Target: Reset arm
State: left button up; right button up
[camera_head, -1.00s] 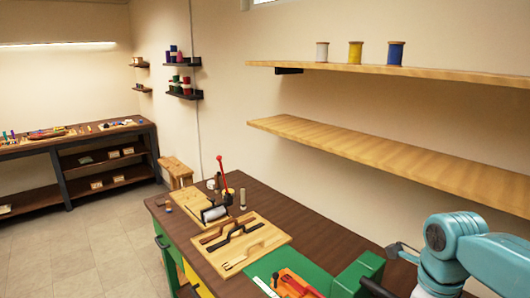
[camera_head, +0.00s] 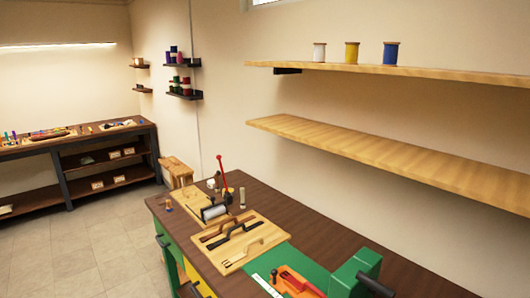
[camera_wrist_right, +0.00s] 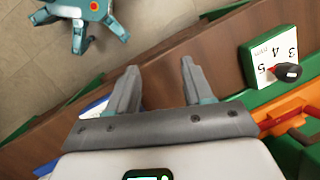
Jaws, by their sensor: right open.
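My right gripper (camera_wrist_right: 160,85) shows in the right wrist view with its two grey fingers apart and nothing between them. It is above the front edge of the brown workbench (camera_wrist_right: 165,60). My right arm is out of the head view. My left gripper is in neither current view. In the head view the workbench (camera_head: 320,232) carries a wooden tool board (camera_head: 243,240) and a lever press (camera_head: 214,210) with a red handle (camera_head: 220,170).
A green machine (camera_head: 352,275) and an orange tool (camera_head: 300,284) on a green mat stand near the bench front. A numbered dial block (camera_wrist_right: 272,58) shows in the wrist view. Three thread spools (camera_head: 352,51) stand on the upper wall shelf (camera_head: 430,74). Floor (camera_head: 95,250) lies clear at left.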

pick_arm(q)
notch_tip(320, 180, down, 5)
jog(key=b, duration=0.5)
jog(key=shift+w+f, duration=0.15)
pick_arm(e)
jog(key=s+a+f+n, duration=0.2)
jog(key=s+f+n, duration=0.3)
jog(key=s+f, duration=0.2)
jog(key=s+a+f+n+y, duration=0.1)
jog(key=s+a+f+n, duration=0.2)
jog(key=s+f+n, duration=0.3)
notch_tip(320, 180, down, 4)
jog(key=shift+s+a+f, duration=0.15)
jog(key=shift+s+f, duration=0.1)
jog(key=shift+s, duration=0.25)
jog(key=shift+s, duration=0.1)
